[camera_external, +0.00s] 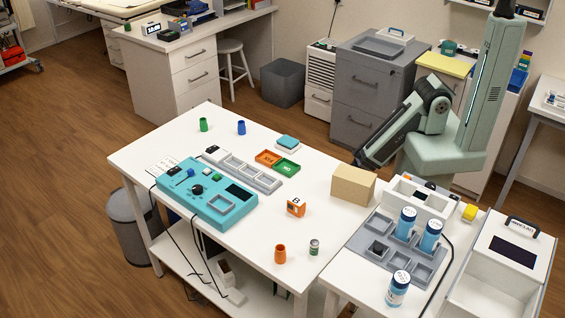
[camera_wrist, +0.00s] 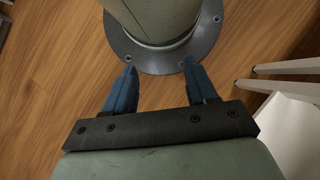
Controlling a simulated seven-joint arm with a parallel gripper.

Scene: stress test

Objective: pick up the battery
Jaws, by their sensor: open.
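A small upright cylinder (camera_external: 314,247) with a pale top and a dark green band stands near the front right corner of the white table in the external view. It looks most like the battery, but it is too small to be sure. My gripper (camera_wrist: 159,68) shows in the wrist view with its two blue fingers apart and nothing between them. It points at my own base and the wood floor, far from the cylinder. In the external view, my arm is folded back beyond the tables, and its fingers cannot be made out. The battery is not in the wrist view.
An orange cup (camera_external: 280,254) stands left of the cylinder, and an orange block marked B (camera_external: 296,207) lies behind it. A tan box (camera_external: 353,184) stands nearer my arm. Blue-labelled canisters (camera_external: 398,289) stand on the right table. A teal device (camera_external: 207,193) occupies the left.

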